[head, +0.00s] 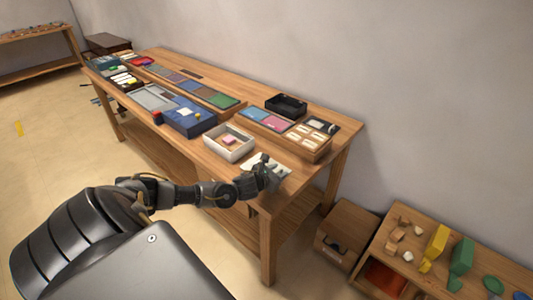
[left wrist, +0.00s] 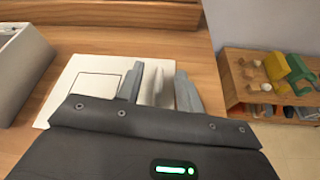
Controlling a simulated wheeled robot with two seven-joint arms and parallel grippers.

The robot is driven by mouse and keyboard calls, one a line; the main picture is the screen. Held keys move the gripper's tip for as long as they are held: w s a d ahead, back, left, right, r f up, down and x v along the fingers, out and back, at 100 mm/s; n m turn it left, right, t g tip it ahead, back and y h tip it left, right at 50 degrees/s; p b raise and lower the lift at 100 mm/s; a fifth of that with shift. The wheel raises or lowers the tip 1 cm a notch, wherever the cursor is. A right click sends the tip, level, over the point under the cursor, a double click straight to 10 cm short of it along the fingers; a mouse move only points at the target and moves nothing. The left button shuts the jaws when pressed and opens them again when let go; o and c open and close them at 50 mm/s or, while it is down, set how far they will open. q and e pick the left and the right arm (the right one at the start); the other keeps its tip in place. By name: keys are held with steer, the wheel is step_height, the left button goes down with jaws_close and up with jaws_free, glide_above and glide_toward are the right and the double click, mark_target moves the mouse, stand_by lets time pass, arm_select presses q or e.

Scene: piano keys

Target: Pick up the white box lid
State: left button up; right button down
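The white box lid (head: 254,163) lies flat on the wooden table near its near right end. In the left wrist view the lid (left wrist: 95,86) shows a raised square on its top, and its near part is hidden behind my gripper. My left gripper (head: 272,174) is over the lid's right side. In the left wrist view its fingers (left wrist: 158,88) stand apart, with pale surface showing between them. I cannot tell whether they touch the lid. My right gripper is not in view.
An open white box (head: 229,142) with a pink item inside stands left of the lid. A wooden tray with pale pieces (head: 309,138) sits behind it. The wooden table (head: 333,165) ends just right of the lid. A low shelf with coloured blocks (head: 440,265) stands beyond.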

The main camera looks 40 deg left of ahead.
arm_select(q)
steer(key=shift+w+f, duration=0.15)
steer(key=shift+w, duration=0.2)
jaws_close()
stand_by(0.4)
